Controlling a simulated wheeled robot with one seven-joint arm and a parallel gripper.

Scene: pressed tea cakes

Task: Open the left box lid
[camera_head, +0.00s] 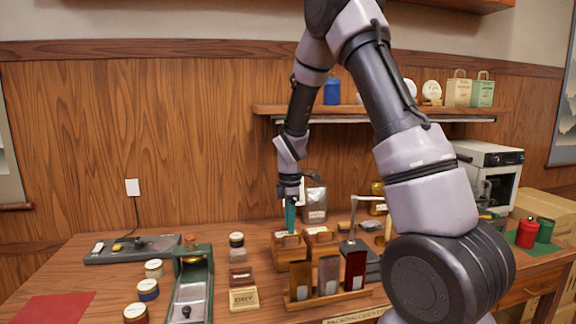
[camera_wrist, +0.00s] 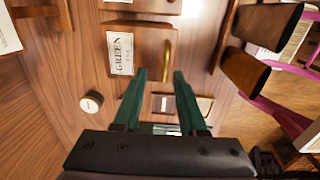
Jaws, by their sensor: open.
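The left box (camera_head: 291,254) is a small wooden box on the bench, with a pale label and a raised handle. In the wrist view its top (camera_wrist: 119,84) appears shut, with a "GREEN" label (camera_wrist: 122,54) and a wooden handle (camera_wrist: 167,60). A similar box (camera_head: 325,248) stands just to its right; its edge shows at the top of the wrist view. My gripper (camera_head: 291,226) points down over the left box. In the wrist view its green fingers (camera_wrist: 160,76) are apart and empty, with the handle ahead between their tips. The exact height gap is unclear.
In front of the boxes, a wooden stand holds tall packets (camera_head: 329,275). Left of them are a small jar (camera_head: 237,241), a "DRY" sign (camera_head: 243,298) and a green metal tray (camera_head: 192,295). A metal-armed stand (camera_head: 352,222) is to the right. A shelf (camera_head: 270,109) hangs behind.

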